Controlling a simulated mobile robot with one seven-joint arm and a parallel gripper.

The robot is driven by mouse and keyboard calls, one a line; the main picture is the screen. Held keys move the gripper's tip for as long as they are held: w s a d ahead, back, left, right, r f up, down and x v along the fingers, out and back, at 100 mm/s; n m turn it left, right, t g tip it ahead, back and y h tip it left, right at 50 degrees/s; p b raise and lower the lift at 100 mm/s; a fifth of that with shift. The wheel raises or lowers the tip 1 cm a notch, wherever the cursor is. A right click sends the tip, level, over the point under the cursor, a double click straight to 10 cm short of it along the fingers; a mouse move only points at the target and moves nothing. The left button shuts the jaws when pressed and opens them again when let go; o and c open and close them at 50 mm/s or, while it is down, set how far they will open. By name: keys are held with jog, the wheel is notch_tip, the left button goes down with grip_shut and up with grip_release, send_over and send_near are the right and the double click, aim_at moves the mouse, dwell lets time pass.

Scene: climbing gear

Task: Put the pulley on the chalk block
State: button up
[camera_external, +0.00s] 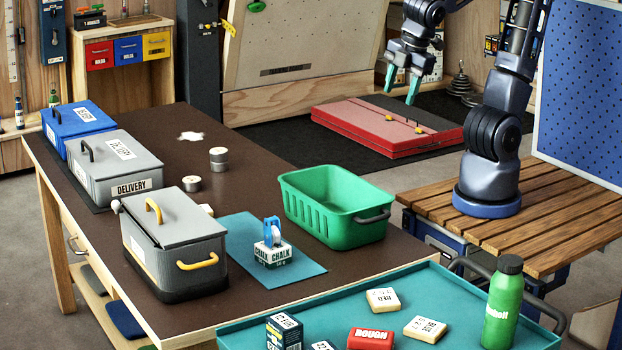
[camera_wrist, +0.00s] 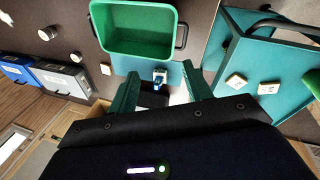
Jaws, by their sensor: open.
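The blue pulley (camera_external: 272,232) stands upright on top of the chalk block (camera_external: 273,256), a small white and dark block lettered CHALK. The block sits on a teal mat (camera_external: 232,238) on the brown table. In the wrist view the chalk block (camera_wrist: 160,73) and the blue pulley (camera_wrist: 157,85) show small, far beyond my fingers. My gripper (camera_external: 400,90) is open and empty, high at the back right, well away from the pulley. Its two green fingers are spread in the wrist view (camera_wrist: 162,78).
A green basket (camera_external: 338,232) stands right of the mat, and a grey case (camera_external: 175,255) with yellow handles stands left. Two more cases, grey (camera_external: 115,172) and blue (camera_external: 78,120), stand farther back. A teal tray table (camera_external: 445,292) in front holds a green bottle (camera_external: 502,305) and several small blocks.

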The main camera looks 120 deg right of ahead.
jog(key=s+a+r+m+t+y, duration=0.2)
jog(key=s+m+t, duration=0.1)
jog(key=s, duration=0.4)
jog(key=shift+a+y, duration=0.2)
jog(key=shift+y, duration=0.1)
dwell(1.0)
